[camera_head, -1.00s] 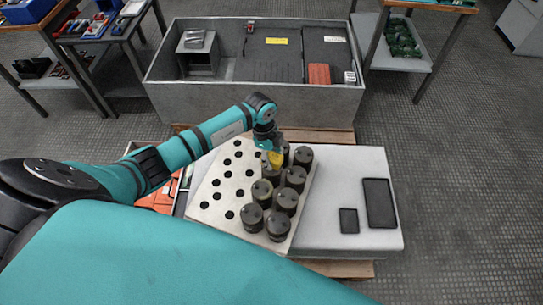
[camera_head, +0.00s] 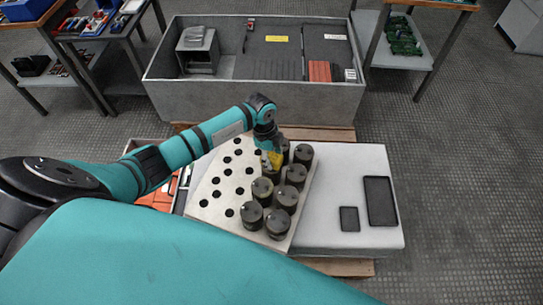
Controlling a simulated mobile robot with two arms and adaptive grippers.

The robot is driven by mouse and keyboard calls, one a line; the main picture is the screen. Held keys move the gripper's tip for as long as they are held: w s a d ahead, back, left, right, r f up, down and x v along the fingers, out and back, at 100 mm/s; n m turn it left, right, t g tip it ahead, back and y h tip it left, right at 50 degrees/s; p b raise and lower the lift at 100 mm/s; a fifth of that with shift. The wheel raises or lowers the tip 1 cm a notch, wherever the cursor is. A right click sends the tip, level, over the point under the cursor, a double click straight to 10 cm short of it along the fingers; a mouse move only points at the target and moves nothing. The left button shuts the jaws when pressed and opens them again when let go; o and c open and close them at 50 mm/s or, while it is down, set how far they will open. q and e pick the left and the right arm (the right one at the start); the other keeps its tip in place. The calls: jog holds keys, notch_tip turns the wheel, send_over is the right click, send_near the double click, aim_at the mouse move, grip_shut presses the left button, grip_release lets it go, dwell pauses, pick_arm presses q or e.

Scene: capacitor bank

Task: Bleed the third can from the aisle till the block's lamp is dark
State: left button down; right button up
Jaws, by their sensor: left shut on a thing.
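Several dark cylindrical cans (camera_head: 277,224) stand upright in two rows on the right part of a pale plate (camera_head: 213,209) with several open round holes on its left. My left gripper (camera_head: 268,151) is over the far end of the left row, shut on a yellow block (camera_head: 272,160), which sits at or just above a can top. Whether the block touches the can is too small to tell. The gripper hides part of the far cans. I cannot make out a lamp on the block. My right gripper is not in view.
The plate lies on a light grey bench (camera_head: 335,195) with two dark flat trays (camera_head: 380,201) at its right. A large grey open cabinet (camera_head: 255,100) lies behind. Shelves (camera_head: 402,60) stand at back left and right. Orange boxes (camera_head: 157,197) sit left of the plate.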

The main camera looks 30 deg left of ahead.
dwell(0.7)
pick_arm(q)
jog(key=c, duration=0.7)
grip_release()
